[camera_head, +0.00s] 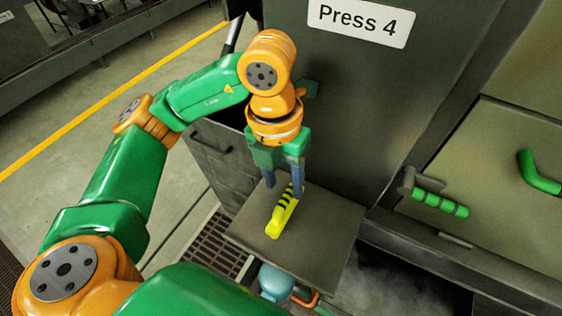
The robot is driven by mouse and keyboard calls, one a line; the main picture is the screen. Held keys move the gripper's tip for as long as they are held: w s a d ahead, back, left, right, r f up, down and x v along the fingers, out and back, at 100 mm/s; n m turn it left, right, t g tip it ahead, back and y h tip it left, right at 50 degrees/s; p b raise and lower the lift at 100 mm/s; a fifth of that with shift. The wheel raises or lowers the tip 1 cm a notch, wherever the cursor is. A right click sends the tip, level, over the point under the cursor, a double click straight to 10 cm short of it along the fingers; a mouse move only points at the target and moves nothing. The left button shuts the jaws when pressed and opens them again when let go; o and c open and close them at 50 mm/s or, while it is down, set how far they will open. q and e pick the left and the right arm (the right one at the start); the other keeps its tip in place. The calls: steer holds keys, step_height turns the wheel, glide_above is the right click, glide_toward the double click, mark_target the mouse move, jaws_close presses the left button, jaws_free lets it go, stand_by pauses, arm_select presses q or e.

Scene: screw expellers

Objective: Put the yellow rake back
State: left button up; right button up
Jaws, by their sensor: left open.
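The yellow rake (281,219) lies on a small dark square shelf at the front of the press. What shows of it is a short yellow piece with black stripes toward its far end. My left gripper (284,185) points down over the striped far end of the rake. Its two fingers are open and apart, one on each side of the rake, near the shelf's surface. I cannot tell whether the fingers touch it. My right gripper is not in view.
The shelf (328,222) stands in front of a dark panel with a "Press 4" sign (359,22). A green-gripped handle (440,204) and a green bar handle (538,174) are on the right. A floor grate (212,248) and a blue rounded part (275,282) are below.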

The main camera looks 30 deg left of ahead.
arm_select(q)
step_height(320, 180, up, 6)
steer(key=shift+a+r, duration=0.25)
steer(key=shift+a, duration=0.05)
stand_by(0.4)
